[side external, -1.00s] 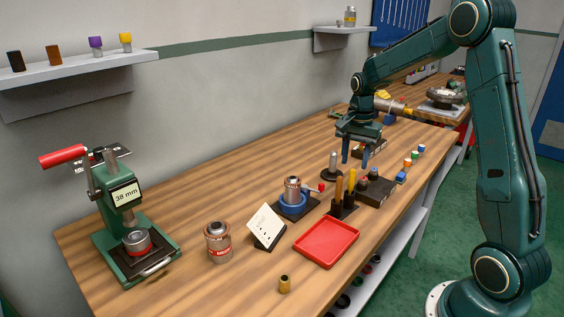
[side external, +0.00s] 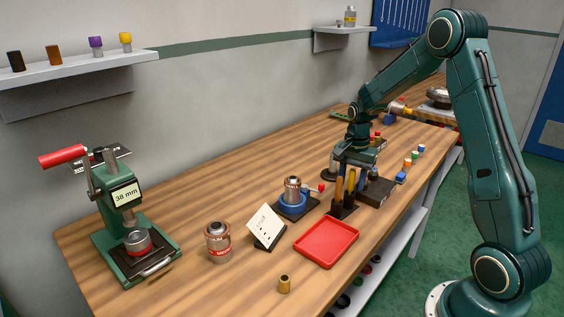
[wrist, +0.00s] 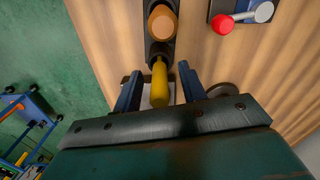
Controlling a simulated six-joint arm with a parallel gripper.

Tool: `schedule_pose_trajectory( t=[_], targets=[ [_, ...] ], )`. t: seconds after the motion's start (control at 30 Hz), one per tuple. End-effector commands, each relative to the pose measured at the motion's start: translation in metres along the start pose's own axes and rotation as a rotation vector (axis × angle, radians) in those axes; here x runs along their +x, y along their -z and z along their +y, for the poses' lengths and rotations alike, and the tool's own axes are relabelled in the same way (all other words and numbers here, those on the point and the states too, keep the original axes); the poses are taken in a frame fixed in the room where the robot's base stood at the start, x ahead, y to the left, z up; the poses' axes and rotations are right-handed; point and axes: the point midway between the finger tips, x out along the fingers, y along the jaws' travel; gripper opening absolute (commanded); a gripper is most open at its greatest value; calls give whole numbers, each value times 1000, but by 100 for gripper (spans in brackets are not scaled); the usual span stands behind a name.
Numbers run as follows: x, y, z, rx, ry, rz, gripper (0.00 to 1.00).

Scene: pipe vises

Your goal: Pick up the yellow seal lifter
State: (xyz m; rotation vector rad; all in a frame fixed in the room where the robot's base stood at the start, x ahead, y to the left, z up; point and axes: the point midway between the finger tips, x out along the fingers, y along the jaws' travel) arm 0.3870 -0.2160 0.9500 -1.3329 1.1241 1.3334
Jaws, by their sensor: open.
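The yellow seal lifter (wrist: 159,82) stands upright in a dark holder (side external: 342,209). In the side view its yellow handle (side external: 350,186) is partly hidden by my gripper. An orange-brown handled tool (side external: 338,190) stands beside it in the same holder, and it also shows in the wrist view (wrist: 162,24). My gripper (wrist: 158,90) is open, with its two blue fingers on either side of the yellow handle. In the side view my gripper (side external: 352,176) is low over the holder. I cannot tell whether the fingers touch the handle.
A dark block (side external: 377,192) stands right beside the holder. A red tray (side external: 327,243) lies in front, and a vise with a blue ring (side external: 293,200) stands to the left. Small coloured caps (side external: 408,163) line the right edge. Bare wood lies at front left (side external: 190,300).

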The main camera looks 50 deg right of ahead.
Motion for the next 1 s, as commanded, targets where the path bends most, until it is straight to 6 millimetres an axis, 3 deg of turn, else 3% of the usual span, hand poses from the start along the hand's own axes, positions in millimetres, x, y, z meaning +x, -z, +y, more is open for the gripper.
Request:
schedule_pose_trajectory(
  t=[0.17, 0.63, 0.67, 0.87, 1.0],
  targets=[
    [11, 0, 0, 0, 0, 0, 41],
    [11, 0, 0, 0, 0, 0, 41],
    [11, 0, 0, 0, 0, 0, 39],
    [11, 0, 0, 0, 0, 0, 0],
    [11, 0, 0, 0, 0, 0, 0]
  ],
)
